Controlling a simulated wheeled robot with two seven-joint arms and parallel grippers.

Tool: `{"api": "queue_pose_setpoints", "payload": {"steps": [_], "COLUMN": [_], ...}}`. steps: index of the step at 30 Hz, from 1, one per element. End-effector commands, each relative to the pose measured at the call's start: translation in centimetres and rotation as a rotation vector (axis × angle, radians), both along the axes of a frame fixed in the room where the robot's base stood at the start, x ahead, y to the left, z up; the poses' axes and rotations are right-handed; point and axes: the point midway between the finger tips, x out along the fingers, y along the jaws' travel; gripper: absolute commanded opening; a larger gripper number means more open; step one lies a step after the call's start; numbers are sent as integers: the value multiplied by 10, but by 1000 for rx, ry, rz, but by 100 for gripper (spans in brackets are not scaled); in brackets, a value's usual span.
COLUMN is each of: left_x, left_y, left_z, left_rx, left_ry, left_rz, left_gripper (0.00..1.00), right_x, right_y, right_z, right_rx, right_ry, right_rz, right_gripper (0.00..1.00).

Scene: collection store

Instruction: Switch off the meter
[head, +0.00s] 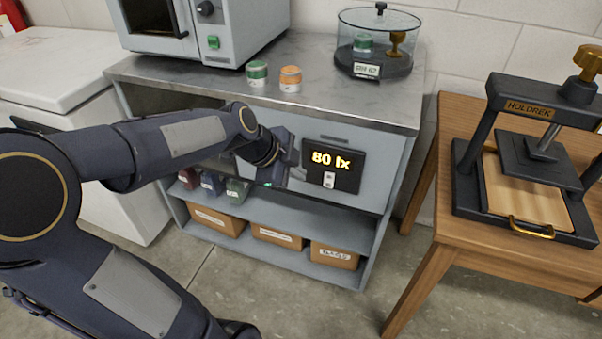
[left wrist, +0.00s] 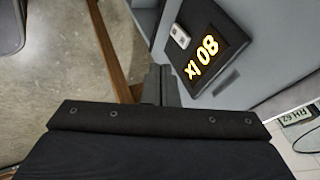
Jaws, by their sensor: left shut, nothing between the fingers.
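The meter (head: 346,160) is a dark panel on the front of the grey cabinet, with a lit yellow display reading "80 lx". A small pale switch (head: 328,180) sits below the digits. My left gripper (head: 289,160) is just left of the meter in the head view, close to the cabinet front. The left wrist view shows its fingers (left wrist: 160,84) shut and empty, apart from the panel as far as I can tell. There the meter (left wrist: 218,30) appears turned, with its switch (left wrist: 180,37) facing the camera. My right gripper is out of view.
The cabinet top (head: 315,101) holds a green jar (head: 257,74), an orange jar (head: 290,79) and a glass-covered display (head: 376,45). Boxes (head: 334,254) stand on the shelf below. A wooden table (head: 445,195) with a press (head: 535,165) stands at the right.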

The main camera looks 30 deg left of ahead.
Motion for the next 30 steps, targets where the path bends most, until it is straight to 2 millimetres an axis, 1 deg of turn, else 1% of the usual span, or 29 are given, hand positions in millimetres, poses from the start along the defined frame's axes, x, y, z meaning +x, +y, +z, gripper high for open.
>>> {"api": "queue_pose_setpoints", "payload": {"steps": [8,13,21,30], "left_x": [0,-1,-3,-3], "left_y": [0,1,0,-2], "left_z": [0,-2,-11,-14], "left_rx": [0,1,-8,-11], "left_ry": [1,16,45,49], "left_rz": [1,5,5,0], "left_gripper": [0,0,0,0], "right_x": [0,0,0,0], "right_y": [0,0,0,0], "right_z": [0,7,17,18], "right_rx": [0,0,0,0], "right_ry": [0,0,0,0], "right_rz": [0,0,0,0], "right_gripper": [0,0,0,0]}}
